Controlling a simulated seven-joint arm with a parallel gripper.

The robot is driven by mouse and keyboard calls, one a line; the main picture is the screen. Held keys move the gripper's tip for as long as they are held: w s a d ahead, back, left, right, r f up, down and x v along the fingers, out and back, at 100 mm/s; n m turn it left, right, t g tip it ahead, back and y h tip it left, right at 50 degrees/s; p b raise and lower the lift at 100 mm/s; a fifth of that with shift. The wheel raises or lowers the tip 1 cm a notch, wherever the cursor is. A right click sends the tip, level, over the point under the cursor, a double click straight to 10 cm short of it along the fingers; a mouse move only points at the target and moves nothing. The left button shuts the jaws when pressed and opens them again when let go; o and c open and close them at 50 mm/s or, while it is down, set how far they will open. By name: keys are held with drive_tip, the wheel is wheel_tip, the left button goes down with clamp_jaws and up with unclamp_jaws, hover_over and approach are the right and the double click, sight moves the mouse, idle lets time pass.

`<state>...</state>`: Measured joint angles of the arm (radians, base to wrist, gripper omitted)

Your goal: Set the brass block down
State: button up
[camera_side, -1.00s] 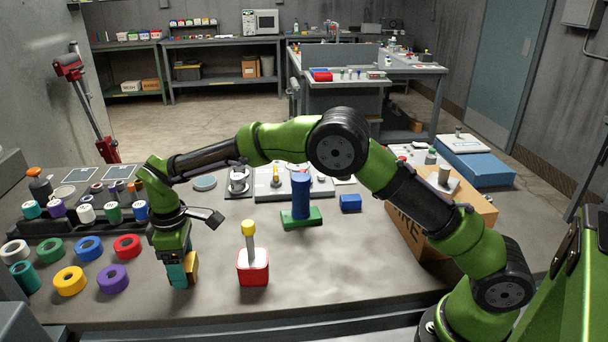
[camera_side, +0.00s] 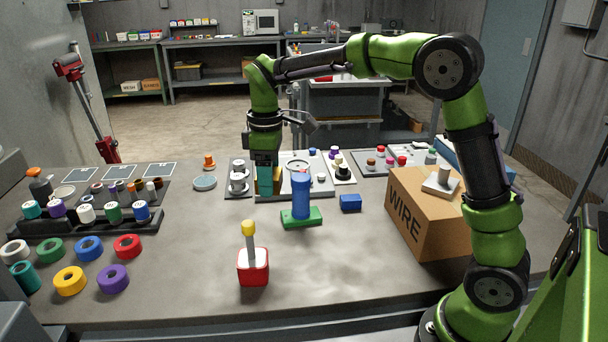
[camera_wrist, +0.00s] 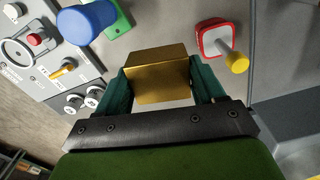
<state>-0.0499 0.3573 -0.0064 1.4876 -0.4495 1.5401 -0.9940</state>
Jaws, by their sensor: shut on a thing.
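The brass block (camera_wrist: 157,76) is a gold-coloured box held between the two teal fingers of my gripper (camera_wrist: 160,90) in the wrist view. In the side view my gripper (camera_side: 267,178) points down behind and left of the blue cylinder, in front of the grey control panel. Only a brassy edge of the block (camera_side: 278,180) shows there, beside the teal finger. The gripper is shut on the block. I cannot tell from the side view how high the block hangs over the table (camera_side: 340,265).
A blue cylinder (camera_side: 301,195) stands on a green base (camera_side: 301,218) close by. A red block with a yellow-topped post (camera_side: 252,266), a blue block (camera_side: 350,202) and a WIRE box (camera_side: 412,222) stand around. The front middle of the table is mostly clear.

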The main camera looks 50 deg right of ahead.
drive_tip(key=s+d+f, duration=0.1)
drive_tip(key=s+d, duration=0.4)
drive_tip(key=s, duration=0.1)
drive_tip(key=n, duration=0.2)
approach(344, 255)
drive_tip(key=shift+f, duration=3.15)
drive_tip(key=shift+f, duration=0.1)
drive_tip(key=o, duration=1.3)
drive_tip(key=shift+f, duration=0.1)
drive_tip(key=shift+c, duration=0.2)
